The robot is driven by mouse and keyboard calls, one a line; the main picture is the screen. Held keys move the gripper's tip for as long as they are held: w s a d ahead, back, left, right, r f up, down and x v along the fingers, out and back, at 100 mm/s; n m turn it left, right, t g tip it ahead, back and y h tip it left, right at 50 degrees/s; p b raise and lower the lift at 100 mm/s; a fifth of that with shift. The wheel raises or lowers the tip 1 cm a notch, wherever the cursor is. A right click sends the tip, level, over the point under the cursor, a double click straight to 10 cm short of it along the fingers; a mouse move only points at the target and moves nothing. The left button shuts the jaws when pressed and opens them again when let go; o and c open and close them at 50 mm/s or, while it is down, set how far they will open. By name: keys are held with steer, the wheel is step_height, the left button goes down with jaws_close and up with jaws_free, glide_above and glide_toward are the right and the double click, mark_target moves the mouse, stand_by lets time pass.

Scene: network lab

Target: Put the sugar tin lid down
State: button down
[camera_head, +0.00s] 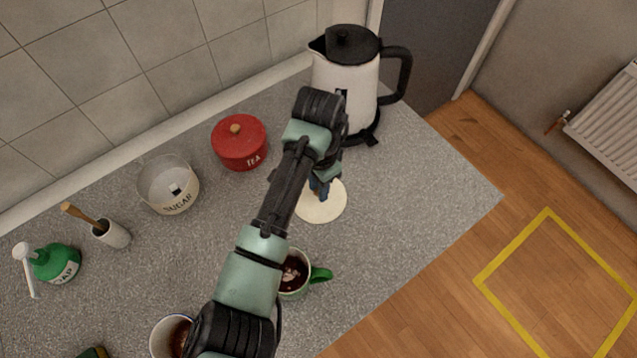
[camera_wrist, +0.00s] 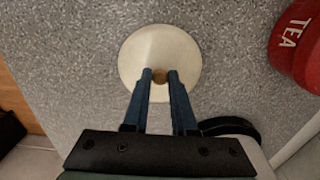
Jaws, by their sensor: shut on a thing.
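The sugar tin lid (camera_head: 322,207) is a cream disc with a small wooden knob. In the head view it is at or just above the grey counter, right of the red tea tin; I cannot tell whether it touches the counter. In the wrist view the lid (camera_wrist: 158,50) lies under my gripper (camera_wrist: 160,76), whose blue fingers are shut on its knob. In the head view my arm hides most of my gripper (camera_head: 320,190). The sugar tin (camera_head: 173,205) stands uncovered on the counter at the left, with its label facing front.
The red tea tin (camera_head: 239,145) has its lid on. A kettle (camera_head: 345,80) stands behind my gripper. A green mug (camera_head: 318,274) and a white mug (camera_head: 160,337) hold dark drink near my arm. A soap bottle (camera_head: 55,263) is at the left. Counter right of the lid is clear.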

steer(key=c, duration=0.7)
jaws_free()
steer(key=shift+f, duration=0.1)
step_height(320, 180, up, 12)
steer(key=shift+r+p, duration=0.15)
steer(key=shift+p, duration=0.55)
